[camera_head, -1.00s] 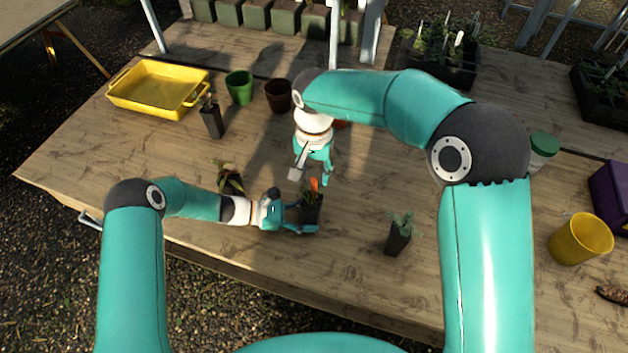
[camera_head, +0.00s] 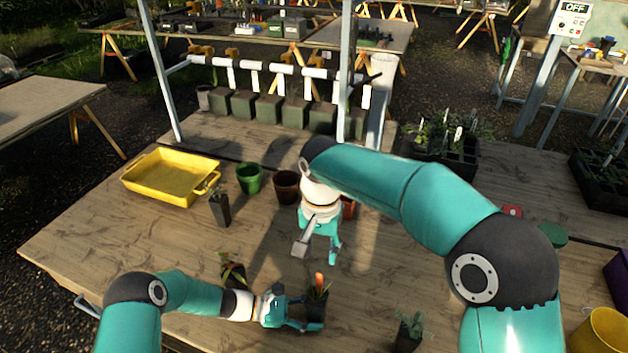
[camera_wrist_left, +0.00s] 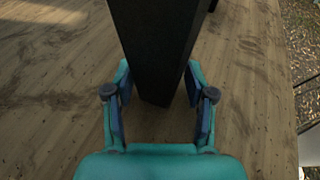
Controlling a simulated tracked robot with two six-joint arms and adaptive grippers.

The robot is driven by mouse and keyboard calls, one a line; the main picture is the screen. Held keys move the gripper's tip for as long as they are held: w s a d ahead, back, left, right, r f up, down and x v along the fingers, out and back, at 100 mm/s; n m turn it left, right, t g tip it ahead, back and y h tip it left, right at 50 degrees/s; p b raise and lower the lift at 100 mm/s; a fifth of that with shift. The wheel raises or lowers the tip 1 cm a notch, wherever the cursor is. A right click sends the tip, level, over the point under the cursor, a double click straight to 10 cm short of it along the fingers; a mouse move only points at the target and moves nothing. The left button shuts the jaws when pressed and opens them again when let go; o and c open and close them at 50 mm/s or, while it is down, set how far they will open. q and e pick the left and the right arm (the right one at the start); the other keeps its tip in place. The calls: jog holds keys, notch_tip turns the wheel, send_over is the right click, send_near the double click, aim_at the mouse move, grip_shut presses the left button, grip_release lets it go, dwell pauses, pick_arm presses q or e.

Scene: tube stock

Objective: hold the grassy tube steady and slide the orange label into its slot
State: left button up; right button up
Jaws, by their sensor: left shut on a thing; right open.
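The grassy tube (camera_head: 316,310) is a dark square pot with thin green leaves, upright at the front middle of the table. My left gripper (camera_head: 309,315) is shut on it from the left. In the left wrist view the dark tube (camera_wrist_left: 158,45) stands between the two fingers (camera_wrist_left: 160,108). The orange label (camera_head: 319,281) stands upright among the leaves at the tube's top; its lower end is hidden, so I cannot tell how deep it sits. My right gripper (camera_head: 321,250) is open, pointing down, above and behind the label, apart from it.
Other dark tubes with plants stand at left (camera_head: 220,209), beside my left forearm (camera_head: 232,274) and front right (camera_head: 409,333). A yellow tray (camera_head: 170,178), green pot (camera_head: 249,179) and brown pot (camera_head: 286,187) stand behind.

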pick_arm(q)
jog(key=o, duration=0.9)
jog(key=v, duration=1.2)
jog(key=shift+f, duration=0.1)
